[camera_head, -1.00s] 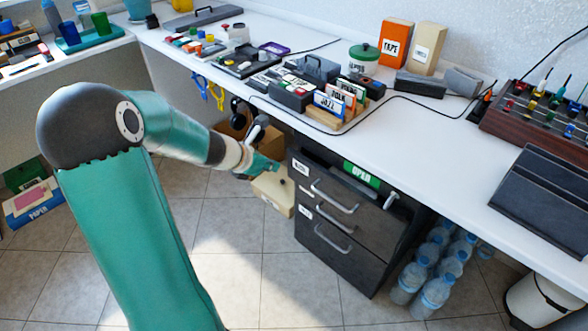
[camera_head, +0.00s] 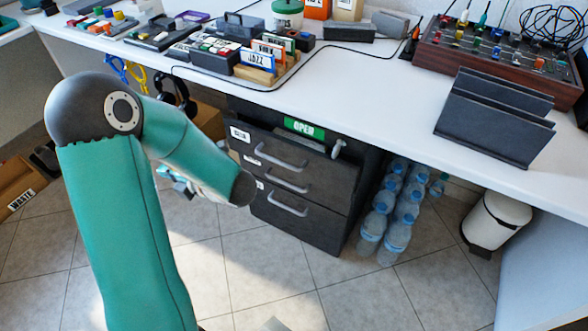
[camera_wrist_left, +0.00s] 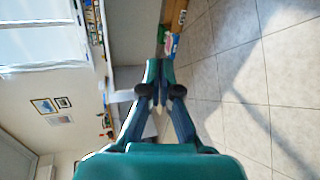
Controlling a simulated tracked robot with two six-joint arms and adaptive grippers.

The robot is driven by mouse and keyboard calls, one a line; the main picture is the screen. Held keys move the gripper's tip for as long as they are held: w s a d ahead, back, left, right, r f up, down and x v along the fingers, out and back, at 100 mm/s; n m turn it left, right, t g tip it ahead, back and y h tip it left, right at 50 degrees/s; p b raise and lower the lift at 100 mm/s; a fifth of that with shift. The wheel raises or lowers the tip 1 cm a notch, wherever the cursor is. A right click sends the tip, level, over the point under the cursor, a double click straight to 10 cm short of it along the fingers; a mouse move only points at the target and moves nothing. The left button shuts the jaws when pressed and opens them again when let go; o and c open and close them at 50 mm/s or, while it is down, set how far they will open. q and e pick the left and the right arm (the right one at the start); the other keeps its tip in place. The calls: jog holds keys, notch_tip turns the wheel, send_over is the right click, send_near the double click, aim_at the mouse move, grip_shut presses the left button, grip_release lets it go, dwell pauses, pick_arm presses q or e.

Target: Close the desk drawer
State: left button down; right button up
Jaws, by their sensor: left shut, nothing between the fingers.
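The dark desk drawer unit (camera_head: 330,228) stands under the white desk, with grey bar handles on its stacked fronts. Its top drawer (camera_head: 258,147) stands out a little below the green OPEN sign (camera_head: 303,128), and a narrow gap shows its inside. The lower drawers look flush. My left gripper (camera_head: 176,182) is left of the unit, apart from it, and partly hidden behind my forearm. In the left wrist view my left gripper (camera_wrist_left: 159,72) is shut and empty, pointing at the floor and wall side. The drawer unit is not seen there. My right gripper is not in view.
Water bottles (camera_head: 393,215) stand right of the unit, with a white bin (camera_head: 495,218) beyond. Headphones (camera_head: 180,95) hang at the desk edge. The desk (camera_head: 375,90) carries card boxes and a mixer.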

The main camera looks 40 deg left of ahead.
pick_arm(q)
jog(key=w+d+f+m+t+b, duration=0.2)
jog(key=w+d+m+t+b, duration=0.4)
jog(key=d, duration=0.7)
jog(key=w+d+f+m+t+b, duration=0.3)
jog(key=w+d+t, duration=0.45)
jog(key=d, duration=0.65)
jog(key=m+b, duration=0.1)
send_near(291, 148)
jog(key=a, duration=0.4)
jog(key=w, duration=0.3)
jog(key=shift+a+g+b, duration=0.25)
jog(key=shift+a+b, duration=0.05)
jog(key=shift+b, duration=0.1)
jog(key=shift+w, duration=0.45)
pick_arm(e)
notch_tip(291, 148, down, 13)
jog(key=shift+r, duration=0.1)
